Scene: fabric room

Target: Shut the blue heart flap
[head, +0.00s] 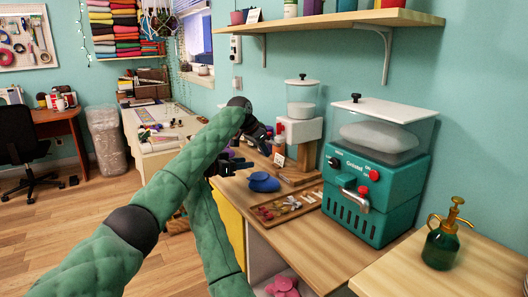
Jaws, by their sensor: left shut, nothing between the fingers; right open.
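A small blue rounded object (263,182) sits on the wooden counter, left of the teal machine. I cannot tell whether it is the heart or whether its flap is up or down. My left arm crosses the view from the lower left, and my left gripper (262,138) is shut and empty above the counter, behind and above the blue object. My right gripper (232,164) is open and empty, left of the blue object and apart from it. The arms hide part of the counter's left edge.
A wooden tray (262,213) with small items lies in front of the blue object. The teal machine (372,175) stands to its right, a white dispenser (302,130) behind. A green spray bottle (442,245) stands at front right. A shelf (345,19) overhangs the counter.

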